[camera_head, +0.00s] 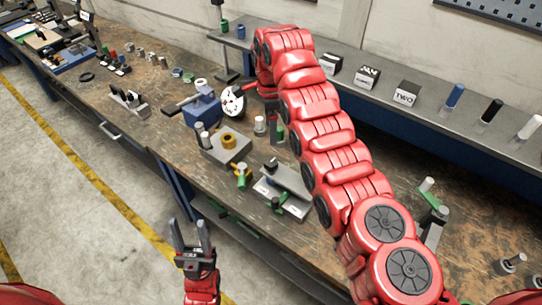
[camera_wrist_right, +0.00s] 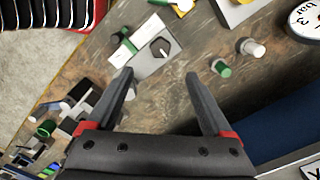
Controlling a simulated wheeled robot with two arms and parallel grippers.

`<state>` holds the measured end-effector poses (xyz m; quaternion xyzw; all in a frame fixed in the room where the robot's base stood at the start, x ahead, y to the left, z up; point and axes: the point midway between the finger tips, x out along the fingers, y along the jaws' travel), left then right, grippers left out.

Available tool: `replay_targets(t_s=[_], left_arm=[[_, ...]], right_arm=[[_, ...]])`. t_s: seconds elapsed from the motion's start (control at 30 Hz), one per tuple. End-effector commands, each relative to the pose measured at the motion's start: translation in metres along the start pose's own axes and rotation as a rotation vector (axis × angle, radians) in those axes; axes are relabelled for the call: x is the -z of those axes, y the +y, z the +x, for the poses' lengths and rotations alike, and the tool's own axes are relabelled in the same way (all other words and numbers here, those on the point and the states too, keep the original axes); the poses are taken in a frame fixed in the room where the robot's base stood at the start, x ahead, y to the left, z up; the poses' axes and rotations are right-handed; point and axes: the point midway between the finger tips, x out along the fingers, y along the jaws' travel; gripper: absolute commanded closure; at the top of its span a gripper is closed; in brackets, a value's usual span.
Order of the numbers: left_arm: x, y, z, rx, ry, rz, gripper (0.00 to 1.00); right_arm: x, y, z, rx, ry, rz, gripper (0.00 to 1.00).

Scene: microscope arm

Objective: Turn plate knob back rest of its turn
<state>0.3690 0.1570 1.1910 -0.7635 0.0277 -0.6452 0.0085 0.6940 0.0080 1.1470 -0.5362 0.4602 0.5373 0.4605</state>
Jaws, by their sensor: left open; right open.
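The plate knob (camera_wrist_right: 160,47) is dark and faceted with a light mark, on a grey plate (camera_wrist_right: 149,66) in the right wrist view. In the head view the dark knob (camera_head: 271,164) stands at the upper left of its grey plate (camera_head: 290,180). My right gripper (camera_wrist_right: 158,76) is open and empty, with the knob beyond its fingertips and apart from them. In the head view my right gripper is hidden by its red arm. My left gripper (camera_head: 190,234) is open and empty over the floor, in front of the bench edge.
A grey block with a brass ring (camera_head: 229,139) and a green-and-yellow valve (camera_head: 242,175) stand left of the plate. A white dial gauge (camera_head: 232,102) is behind them. A raised shelf (camera_head: 425,105) runs along the wall.

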Motion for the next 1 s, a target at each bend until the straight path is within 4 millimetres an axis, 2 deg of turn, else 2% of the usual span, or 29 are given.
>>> replay_targets(t_s=[0.03,0.17,0.37,0.6,0.7,1.0], left_arm=[[0.002,0.000,0.009,0.000,0.000,0.000,0.50],[0.004,-0.001,0.022,0.000,0.000,0.000,0.50],[0.008,-0.002,0.044,0.000,0.000,0.000,0.50],[0.007,-0.002,0.044,0.000,0.000,0.000,0.50],[0.005,-0.001,0.028,0.000,0.000,0.000,0.50],[0.004,-0.001,0.023,0.000,0.000,0.000,0.50]], right_arm=[[0.001,0.001,0.007,-0.005,0.001,0.001,0.15],[0.001,0.002,0.032,-0.008,0.001,0.001,0.15],[0.001,0.004,0.080,-0.011,0.002,0.000,0.15],[0.000,0.002,0.113,-0.007,0.002,-0.002,0.15],[0.000,0.000,0.133,0.000,0.002,-0.002,0.15],[0.001,0.000,0.141,0.000,0.002,0.000,0.15]])
